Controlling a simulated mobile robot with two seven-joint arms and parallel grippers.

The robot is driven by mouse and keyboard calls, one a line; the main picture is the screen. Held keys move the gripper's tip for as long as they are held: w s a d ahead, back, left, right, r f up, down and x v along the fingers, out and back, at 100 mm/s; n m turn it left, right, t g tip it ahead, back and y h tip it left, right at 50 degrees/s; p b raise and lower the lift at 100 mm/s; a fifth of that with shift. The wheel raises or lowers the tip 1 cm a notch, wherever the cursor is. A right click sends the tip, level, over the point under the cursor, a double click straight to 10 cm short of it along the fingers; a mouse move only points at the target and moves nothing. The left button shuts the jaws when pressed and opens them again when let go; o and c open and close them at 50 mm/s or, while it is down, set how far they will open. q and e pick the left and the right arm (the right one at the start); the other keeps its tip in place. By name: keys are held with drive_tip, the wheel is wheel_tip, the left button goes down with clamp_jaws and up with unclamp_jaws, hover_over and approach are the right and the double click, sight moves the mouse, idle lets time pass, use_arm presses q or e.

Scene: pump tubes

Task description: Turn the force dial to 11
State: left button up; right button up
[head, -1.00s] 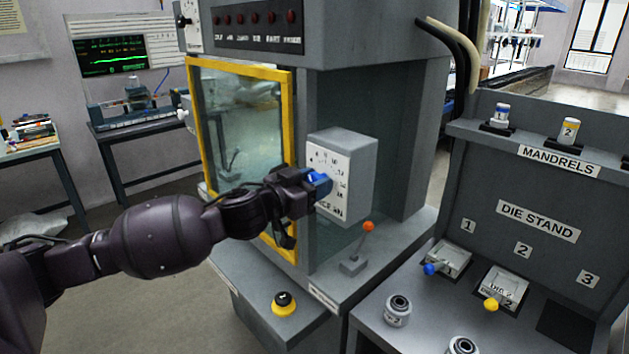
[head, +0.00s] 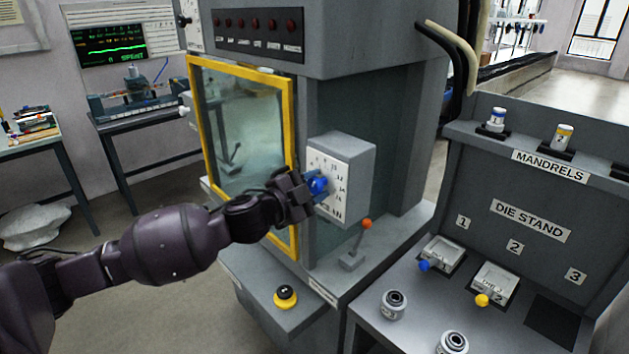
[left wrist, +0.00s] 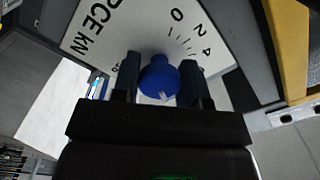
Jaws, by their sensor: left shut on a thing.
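The force dial has a blue knob (head: 317,184) on a white numbered plate (head: 335,208), on the side of a grey box fixed to the press. My left gripper (head: 311,187) is at the plate and shut on the knob. In the left wrist view the blue knob (left wrist: 159,78) sits between the two fingers of my left gripper (left wrist: 158,82). The plate (left wrist: 150,25) there shows 0, 2, 4 and part of the lettering "FORCE kN". The fingers and knob hide the other marks, and I cannot read the dial's setting. My right gripper is not in view.
A yellow-framed glass door (head: 292,120) is close to my left forearm. An orange-tipped lever (head: 366,225) stands below the dial box, and a yellow-based black button (head: 285,297) is on the ledge. The die stand (head: 530,222) is at the right.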

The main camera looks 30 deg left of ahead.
use_arm(q)
drive_tip(key=shift+m, duration=1.9)
drive_tip(key=o, duration=0.9)
drive_tip(key=shift+b+v, duration=0.9)
drive_tip(key=shift+v, duration=4.5)
